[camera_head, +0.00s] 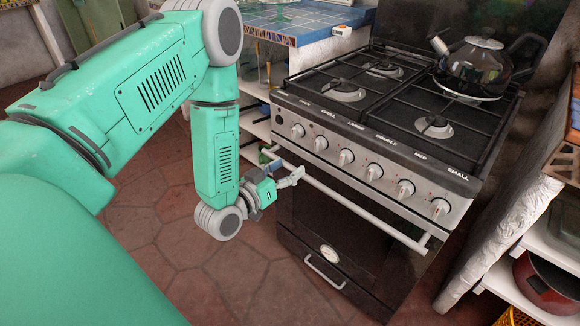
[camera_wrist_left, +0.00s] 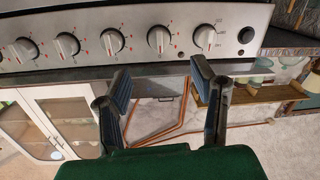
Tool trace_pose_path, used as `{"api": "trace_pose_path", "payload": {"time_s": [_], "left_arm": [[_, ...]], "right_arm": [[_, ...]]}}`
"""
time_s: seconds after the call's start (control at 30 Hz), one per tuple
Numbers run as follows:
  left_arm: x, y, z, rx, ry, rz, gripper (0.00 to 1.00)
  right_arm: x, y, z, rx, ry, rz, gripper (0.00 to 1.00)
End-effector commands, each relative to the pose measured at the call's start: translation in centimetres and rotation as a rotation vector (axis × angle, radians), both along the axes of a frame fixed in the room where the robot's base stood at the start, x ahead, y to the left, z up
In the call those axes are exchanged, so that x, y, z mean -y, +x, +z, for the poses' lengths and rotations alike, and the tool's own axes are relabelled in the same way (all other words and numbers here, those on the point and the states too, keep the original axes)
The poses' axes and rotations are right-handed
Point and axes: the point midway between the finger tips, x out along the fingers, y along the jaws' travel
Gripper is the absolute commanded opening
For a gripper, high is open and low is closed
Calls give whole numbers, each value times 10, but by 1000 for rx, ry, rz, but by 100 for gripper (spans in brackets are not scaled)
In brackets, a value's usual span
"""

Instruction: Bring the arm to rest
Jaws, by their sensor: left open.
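My left arm (camera_head: 150,85) is green and reaches in from the left, bending down at the elbow in front of the stove. My left gripper (camera_head: 285,172) is beside the left end of the oven handle, below the knob panel. In the head view I cannot tell whether it touches the handle. In the left wrist view the gripper (camera_wrist_left: 160,83) shows two spread fingers with nothing between them. The stove's knob panel (camera_wrist_left: 135,62) spans the top of that view. My right gripper is in neither view.
The black stove (camera_head: 400,100) carries a dark kettle (camera_head: 472,70) at its back right. Its pale oven handle (camera_head: 350,205) juts out in front. A blue-tiled counter (camera_head: 300,20) stands behind, shelves (camera_head: 530,245) at right. The tiled floor (camera_head: 170,250) is clear.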

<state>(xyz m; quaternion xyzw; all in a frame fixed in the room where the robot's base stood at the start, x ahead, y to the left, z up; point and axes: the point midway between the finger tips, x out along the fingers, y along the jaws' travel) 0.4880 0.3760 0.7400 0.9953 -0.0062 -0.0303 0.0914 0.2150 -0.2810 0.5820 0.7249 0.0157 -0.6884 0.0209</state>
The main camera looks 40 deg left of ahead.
Motion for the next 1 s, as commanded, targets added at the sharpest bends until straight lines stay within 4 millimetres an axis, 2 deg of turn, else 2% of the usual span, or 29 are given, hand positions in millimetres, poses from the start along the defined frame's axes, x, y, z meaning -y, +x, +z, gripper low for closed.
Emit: {"api": "trace_pose_path", "payload": {"time_s": [0.37, 0.47, 0.53, 0.57, 0.67, 0.73, 0.8, 0.9, 1.0], "left_arm": [[3, 0, -3, -15, 0, -4, 52], [17, -7, -21, -119, 8, -27, 52], [36, -22, -46, -266, 19, -57, 52], [45, -32, -59, -347, 28, -71, 52], [72, -80, -102, -644, 65, -118, 52], [84, -122, -125, -847, 95, -142, 52], [91, -165, -140, -1029, 124, -157, 52], [95, -217, -149, -1236, 161, -167, 52], [95, -253, -150, -1371, 185, -167, 52]], "right_arm": [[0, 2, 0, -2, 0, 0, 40], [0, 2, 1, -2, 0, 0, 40], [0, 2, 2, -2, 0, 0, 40], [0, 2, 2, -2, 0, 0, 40], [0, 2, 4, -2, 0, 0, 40], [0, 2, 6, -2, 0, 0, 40], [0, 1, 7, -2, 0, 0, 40], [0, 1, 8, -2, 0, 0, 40], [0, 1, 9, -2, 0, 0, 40]]}}
